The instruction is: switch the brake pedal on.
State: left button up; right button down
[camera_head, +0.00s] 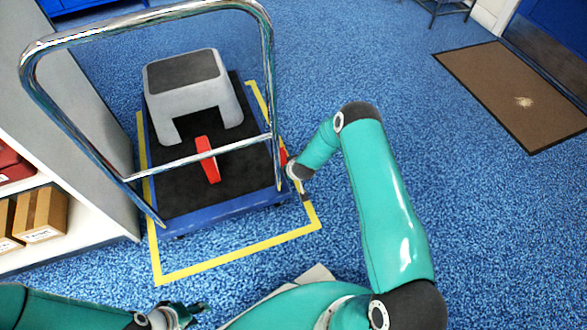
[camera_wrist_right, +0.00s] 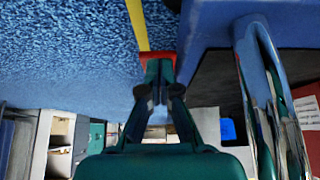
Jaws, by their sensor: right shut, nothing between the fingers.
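The blue platform trolley (camera_head: 225,206) has a chrome handle and a black deck. A small red part (camera_head: 284,156), apparently the brake pedal, shows at its right edge beside my right wrist. In the right wrist view, a red pedal (camera_wrist_right: 157,56) sits just beyond the tips of my right gripper (camera_wrist_right: 158,80). That gripper is shut and empty, very close to the pedal; I cannot tell whether they touch. The pedal's tilt is unclear. My left gripper (camera_head: 190,310) is low in the head view, away from the trolley, and its jaw opening is unclear.
A grey step stool (camera_head: 190,95) and a red object (camera_head: 207,159) are on the deck. Yellow floor tape (camera_head: 235,254) surrounds the trolley. A shelf with cartons (camera_head: 40,214) stands left. Blue floor is free to the right, up to a brown mat (camera_head: 515,95).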

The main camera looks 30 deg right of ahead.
jog(key=shift+s+a+f, duration=0.1)
jog(key=shift+s+f, duration=0.05)
jog(key=shift+f, duration=0.15)
jog(key=shift+r, duration=0.15)
jog(key=shift+r+p, duration=0.6)
jog(key=shift+r, duration=0.1)
